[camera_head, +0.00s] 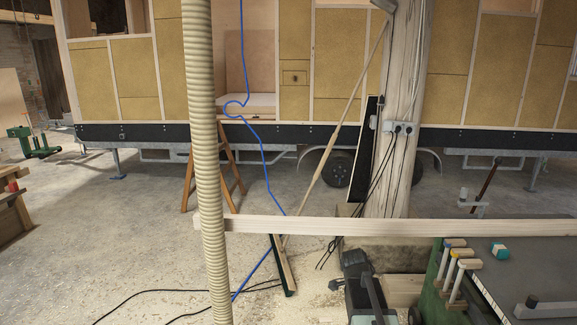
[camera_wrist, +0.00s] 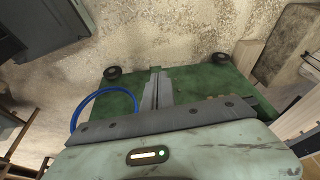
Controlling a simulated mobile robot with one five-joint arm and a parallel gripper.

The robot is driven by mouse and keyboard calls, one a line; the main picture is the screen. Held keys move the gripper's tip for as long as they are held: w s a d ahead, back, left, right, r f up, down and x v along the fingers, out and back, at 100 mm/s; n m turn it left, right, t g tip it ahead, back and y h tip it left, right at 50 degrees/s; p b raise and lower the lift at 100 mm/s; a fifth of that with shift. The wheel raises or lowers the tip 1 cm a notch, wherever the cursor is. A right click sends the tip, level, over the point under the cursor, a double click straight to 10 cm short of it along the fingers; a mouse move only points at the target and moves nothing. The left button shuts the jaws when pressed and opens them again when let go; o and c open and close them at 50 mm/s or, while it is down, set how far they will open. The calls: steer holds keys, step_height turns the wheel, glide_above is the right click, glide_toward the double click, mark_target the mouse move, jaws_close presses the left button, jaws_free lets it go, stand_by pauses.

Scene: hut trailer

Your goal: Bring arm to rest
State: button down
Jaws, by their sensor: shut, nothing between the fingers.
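My gripper (camera_wrist: 157,80) shows in the wrist view. Its two grey fingers are together, with nothing between them. They stand out from a dark bar on a pale green housing with a small lit strip and a green light. Behind the fingers lies a green surface (camera_wrist: 115,98) with dark round parts at its far corners. I cannot tell whether the fingers touch it. In the head view I cannot clearly make out the gripper.
In the head view, a long wooden beam (camera_head: 330,226) crosses in front, and a ribbed hose (camera_head: 203,150) hangs down. A bench with clamps (camera_head: 525,272) stands at the lower right, beside a thick wooden post (camera_head: 400,165). The floor (camera_head: 110,235) at left is mostly clear.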

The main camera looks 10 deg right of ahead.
steer(key=s+a+n+y, duration=0.2)
steer(key=s+a+n, duration=0.2)
steer(key=a+n, duration=0.4)
steer(key=s+a+f+n+y, duration=0.1)
steer(key=s+a+n, duration=0.3)
steer(key=a+n, duration=0.4)
steer(key=n, duration=0.2)
steer(key=shift+s+a+n+g+y, duration=0.25)
steer(key=shift+a+n+g+y, duration=0.05)
steer(key=shift+y, duration=0.1)
steer(key=shift+d+f, duration=0.1)
